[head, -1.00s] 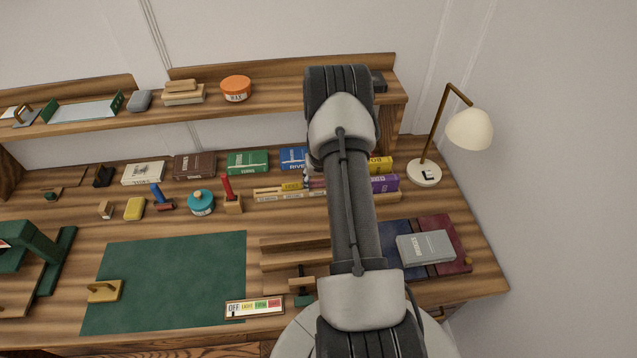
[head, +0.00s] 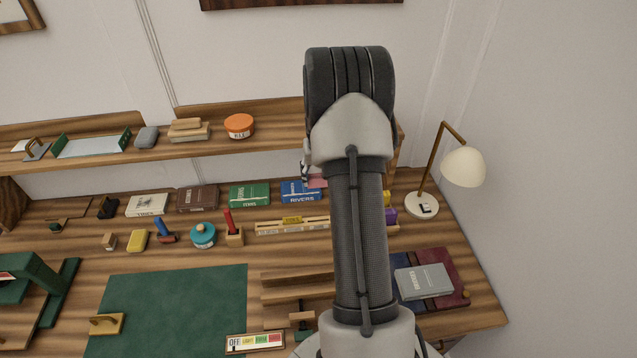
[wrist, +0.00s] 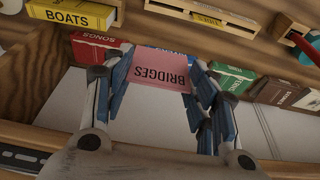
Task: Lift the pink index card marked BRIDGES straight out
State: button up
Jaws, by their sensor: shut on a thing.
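The pink index card (wrist: 160,69) marked BRIDGES is between the fingers of my gripper (wrist: 160,85) in the wrist view, its lettering upside down there. My gripper is shut on it and holds it above the desk's back row of books. In the head view a small part of the pink card (head: 317,181) shows beside my arm, near the blue RIVERS book (head: 300,191). My arm hides most of the gripper there. The wooden card rack (head: 285,227) stands on the desk with a yellow card (head: 291,220) in it.
The upper shelf (head: 270,125) runs along the wall close to my gripper. A lamp (head: 463,167) stands at the right. Several books line the desk's back, including a green one (head: 249,195). The green mat (head: 170,305) has free room.

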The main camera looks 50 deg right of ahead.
jog(key=shift+r, duration=0.3)
jog(key=shift+r, duration=0.15)
notch_tip(320, 180, up, 7)
jog(key=p, duration=0.4)
dwell(0.9)
